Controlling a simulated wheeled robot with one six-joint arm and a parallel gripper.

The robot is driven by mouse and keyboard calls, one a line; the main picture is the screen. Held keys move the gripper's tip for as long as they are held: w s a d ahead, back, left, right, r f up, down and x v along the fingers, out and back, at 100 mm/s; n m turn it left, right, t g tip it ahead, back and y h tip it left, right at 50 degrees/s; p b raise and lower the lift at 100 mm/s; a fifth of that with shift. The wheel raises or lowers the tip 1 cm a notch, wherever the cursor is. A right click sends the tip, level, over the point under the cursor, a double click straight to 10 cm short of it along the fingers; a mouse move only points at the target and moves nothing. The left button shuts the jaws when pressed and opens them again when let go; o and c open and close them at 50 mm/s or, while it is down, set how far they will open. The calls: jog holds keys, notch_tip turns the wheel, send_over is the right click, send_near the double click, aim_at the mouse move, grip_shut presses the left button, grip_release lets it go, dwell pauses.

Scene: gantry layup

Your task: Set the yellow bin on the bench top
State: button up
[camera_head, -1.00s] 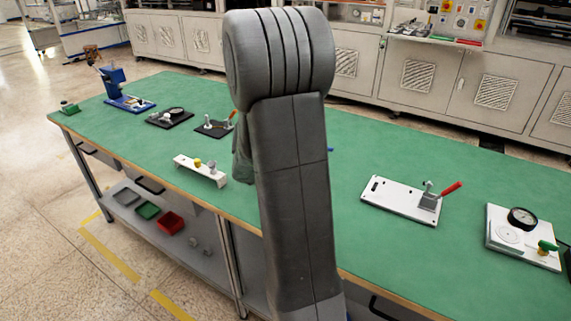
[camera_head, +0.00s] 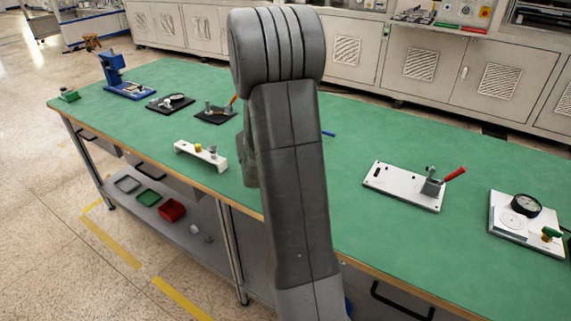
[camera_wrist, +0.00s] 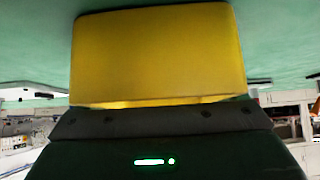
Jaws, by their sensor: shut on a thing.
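The yellow bin (camera_wrist: 158,52) fills the upper middle of the wrist view, right in front of my gripper (camera_wrist: 155,118). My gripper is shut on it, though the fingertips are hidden. The green bench top (camera_wrist: 35,50) shows around the bin in the wrist view; I cannot tell whether the bin touches it. In the head view the long green bench top (camera_head: 300,215) runs across the scene. My arm blocks its middle there and hides the gripper and the bin.
A white bracket (camera_head: 201,155) stands left of my arm. A white plate with a red-handled clamp (camera_head: 405,187) and a dial-gauge plate (camera_head: 525,220) lie to the right. A blue press (camera_head: 115,75) and dark fixtures are at the far left. Small bins, one red (camera_head: 172,210), sit on the lower shelf.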

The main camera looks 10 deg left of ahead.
jog(key=o, duration=0.7)
jog(key=shift+o, duration=0.2)
jog(key=shift+r+p, duration=0.15)
jog(key=shift+p, duration=0.2)
jog(key=shift+s+a+r, duration=0.1)
jog(key=shift+r, duration=0.15)
jog(key=v, duration=1.1)
jog(key=shift+s+p, duration=0.25)
jog(key=shift+p, duration=0.15)
jog(key=shift+r, duration=0.1)
